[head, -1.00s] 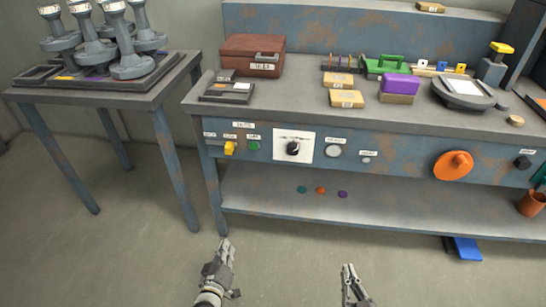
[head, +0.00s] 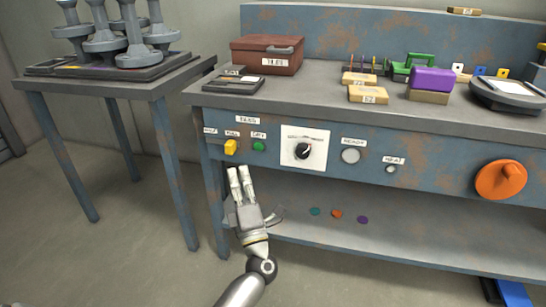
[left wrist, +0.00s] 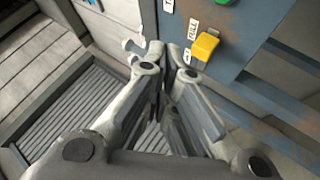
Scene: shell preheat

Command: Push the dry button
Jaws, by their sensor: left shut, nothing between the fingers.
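The green button (head: 259,146) sits on the blue bench's front panel, under a small label that seems to read DRY. Its edge also shows at the top of the left wrist view (left wrist: 223,2). A yellow switch (head: 231,147) is just left of it; it also shows in the left wrist view (left wrist: 205,46). My left gripper (head: 239,171) is shut and empty, its fingers pointing up toward the panel. In the head view its tips appear just below the yellow switch and below left of the green button, with no visible contact. My right gripper is out of view.
A white dial plate (head: 303,162), a round pale button (head: 351,156) and an orange knob (head: 501,180) lie further right on the panel. A lower shelf (head: 400,245) runs underneath. A side table (head: 110,85) with grey pieces stands left.

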